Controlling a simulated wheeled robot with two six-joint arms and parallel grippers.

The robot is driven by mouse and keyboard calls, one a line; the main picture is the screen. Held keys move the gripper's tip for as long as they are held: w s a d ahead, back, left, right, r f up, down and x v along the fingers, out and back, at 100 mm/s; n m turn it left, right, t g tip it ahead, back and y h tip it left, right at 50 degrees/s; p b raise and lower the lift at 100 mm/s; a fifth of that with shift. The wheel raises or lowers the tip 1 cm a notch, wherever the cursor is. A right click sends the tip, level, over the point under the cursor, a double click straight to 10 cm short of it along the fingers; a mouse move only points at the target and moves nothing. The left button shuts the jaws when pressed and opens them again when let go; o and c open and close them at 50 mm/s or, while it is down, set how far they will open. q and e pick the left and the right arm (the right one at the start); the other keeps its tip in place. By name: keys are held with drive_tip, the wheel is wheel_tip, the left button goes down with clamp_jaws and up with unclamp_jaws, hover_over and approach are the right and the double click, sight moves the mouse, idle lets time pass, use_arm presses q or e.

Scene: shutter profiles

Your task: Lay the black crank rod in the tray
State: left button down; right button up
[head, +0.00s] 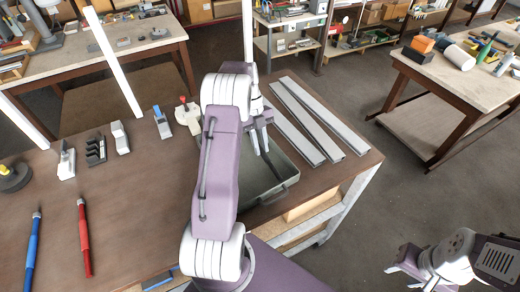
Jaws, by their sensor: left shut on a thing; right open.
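The tray (284,189) is a shallow grey-green open box near the right end of the brown workbench. My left gripper (262,122) is over its far part and is shut on the black crank rod (267,158). The rod's dark length hangs down from the fingers, tilted, over the inside of the tray. I cannot tell whether its lower end touches the tray floor. My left arm hides the tray's left part. My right gripper (404,262) is open and empty, off the bench at the lower right.
Long grey profiles (306,122) lie right beside the tray. A red screwdriver (84,240), a blue one (33,250), a red-knobbed part (187,115) and several small blocks lie on the left part of the bench. Bare bench lies between them. Other tables stand behind.

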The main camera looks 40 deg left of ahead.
use_arm(q)
drive_tip(key=shift+s, duration=0.1)
drive_tip(key=shift+s+f, duration=0.1)
drive_tip(key=shift+s, duration=0.05)
wheel_tip(320, 180, down, 4)
drive_tip(key=shift+r+p, duration=0.2)
drive_tip(key=shift+p, duration=0.6)
drive_tip(key=shift+w+f, duration=0.15)
drive_tip(key=shift+w, duration=0.05)
drive_tip(key=shift+s, duration=0.1)
drive_tip(key=c, duration=1.3)
unclamp_jaws()
drive_tip(key=shift+s+d, duration=0.1)
